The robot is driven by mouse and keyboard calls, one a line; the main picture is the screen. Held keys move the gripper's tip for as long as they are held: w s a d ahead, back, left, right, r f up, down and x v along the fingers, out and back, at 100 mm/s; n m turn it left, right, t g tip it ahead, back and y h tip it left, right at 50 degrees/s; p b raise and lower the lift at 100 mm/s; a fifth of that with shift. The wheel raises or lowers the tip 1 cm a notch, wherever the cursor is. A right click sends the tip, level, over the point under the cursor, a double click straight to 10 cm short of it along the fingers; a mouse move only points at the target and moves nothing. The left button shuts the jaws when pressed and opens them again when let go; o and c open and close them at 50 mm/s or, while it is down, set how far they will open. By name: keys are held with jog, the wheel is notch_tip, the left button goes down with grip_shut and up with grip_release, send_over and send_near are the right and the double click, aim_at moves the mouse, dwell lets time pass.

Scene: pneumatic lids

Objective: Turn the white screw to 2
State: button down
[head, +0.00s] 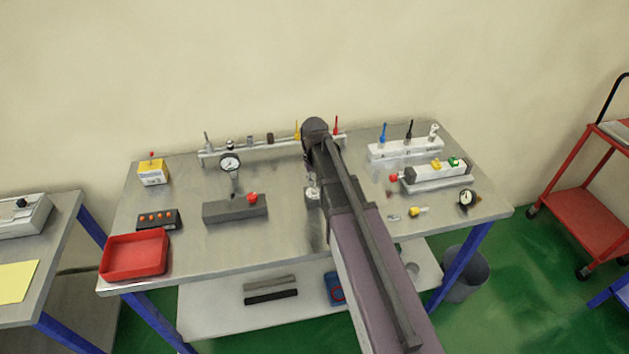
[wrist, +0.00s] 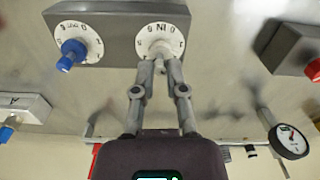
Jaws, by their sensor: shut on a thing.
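The white screw (wrist: 160,66) sits at the lower part of a round white dial (wrist: 160,38) marked "IN" in the wrist view. My gripper (wrist: 161,60) has its two fingers at either side of the white screw, shut on it. The fingers partly cover the screw and the dial's lower edge. The dial is on a grey block (wrist: 113,18). Small marks ring the dial, but I cannot read the screw's setting. In the head view my arm hides the screw, its dial and the fingertips.
A second dial with a blue screw (wrist: 72,50) is left on the same block. A grey block with a red knob (head: 235,208) and a gauge (head: 230,165) stand left of my arm. A red tray (head: 135,256) lies front left. White valve blocks (head: 405,150) stand right.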

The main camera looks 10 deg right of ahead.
jog(key=shift+s, duration=0.1)
dwell(0.4)
jog(key=c, duration=0.7)
grip_release()
jog(key=shift+m, duration=0.3)
